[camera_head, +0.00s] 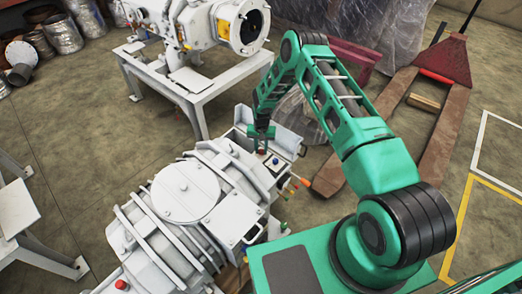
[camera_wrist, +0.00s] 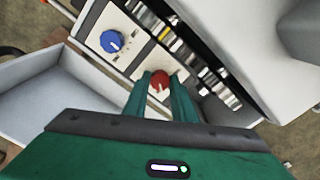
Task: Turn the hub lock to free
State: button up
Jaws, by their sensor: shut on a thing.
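A red knob (camera_wrist: 159,82) sits on a pale plate inside an open control box on the white machine (camera_head: 185,190). My gripper (camera_wrist: 160,86) is shut on the red knob, with one green finger on each side of it. In the head view my gripper (camera_head: 262,134) points down into the box, and its fingertips are too small to make out. A blue knob (camera_wrist: 112,41) with a white mark sits on its own plate up and left of the red knob. No label naming the hub lock can be read.
The box's open lid (camera_wrist: 40,88) lies left of my fingers. Rows of terminals and wiring (camera_wrist: 195,75) run close on the right. An orange-handled part (camera_head: 305,182) sticks out beside the box. A second white machine on a stand (camera_head: 190,85) and a pallet jack (camera_head: 440,60) stand behind.

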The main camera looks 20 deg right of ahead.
aim_at(261, 150)
jog(key=shift+w+r+m, duration=0.1)
jog(key=shift+w+m, duration=0.1)
jog(key=shift+m, duration=1)
jog(key=shift+d, duration=0.1)
jog(key=o, duration=1)
jog(key=shift+o, duration=0.2)
jog(key=shift+s, duration=0.1)
notch_tip(261, 150, up, 11)
jog(key=shift+f, duration=0.2)
